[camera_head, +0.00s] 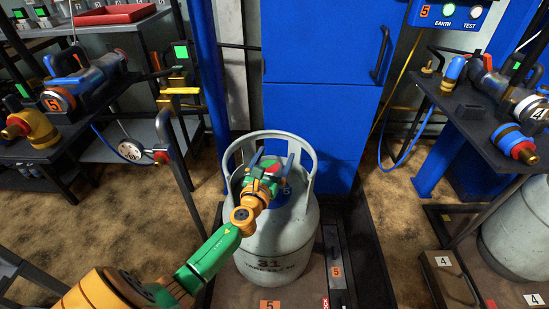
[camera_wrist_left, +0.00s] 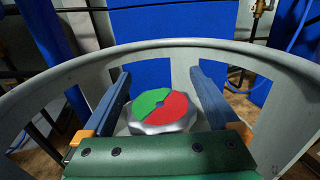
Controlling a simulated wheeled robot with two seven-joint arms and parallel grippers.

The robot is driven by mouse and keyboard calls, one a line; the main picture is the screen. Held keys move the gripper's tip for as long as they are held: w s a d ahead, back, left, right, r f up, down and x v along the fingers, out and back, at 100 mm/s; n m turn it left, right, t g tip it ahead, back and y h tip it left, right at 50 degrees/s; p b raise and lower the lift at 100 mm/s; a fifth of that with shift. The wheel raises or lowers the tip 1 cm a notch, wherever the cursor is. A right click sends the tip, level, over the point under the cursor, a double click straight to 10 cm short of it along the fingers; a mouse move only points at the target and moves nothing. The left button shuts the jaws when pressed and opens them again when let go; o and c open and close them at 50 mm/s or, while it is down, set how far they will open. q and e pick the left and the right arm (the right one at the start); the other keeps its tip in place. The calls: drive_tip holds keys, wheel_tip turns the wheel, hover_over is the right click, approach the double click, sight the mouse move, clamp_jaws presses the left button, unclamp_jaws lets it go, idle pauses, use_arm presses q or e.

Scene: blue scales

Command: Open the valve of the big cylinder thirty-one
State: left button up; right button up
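The big grey gas cylinder (camera_head: 272,252) marked 31 stands upright on a scale in the middle of the head view. Its round valve knob (camera_wrist_left: 160,112), with a green and red top, sits inside the collar (camera_wrist_left: 190,45). The knob also shows in the head view (camera_head: 272,166). My left gripper (camera_head: 272,160) reaches over the collar. Its two blue fingers (camera_wrist_left: 160,90) are apart, one on each side of the knob; a gap seems to show beside the knob, but contact low down is hidden. My right gripper is in neither view.
The scale's platform (camera_head: 238,292) carries orange 5 labels. A blue cabinet (camera_head: 322,90) stands right behind the cylinder. Shelves with tools flank it: a black bench (camera_head: 20,150) at left and a black stand (camera_head: 478,105) at right. Another grey cylinder (camera_head: 520,235) stands at far right.

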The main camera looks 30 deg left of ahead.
use_arm(q)
drive_tip(key=c, duration=1)
drive_tip(key=shift+y, duration=0.3)
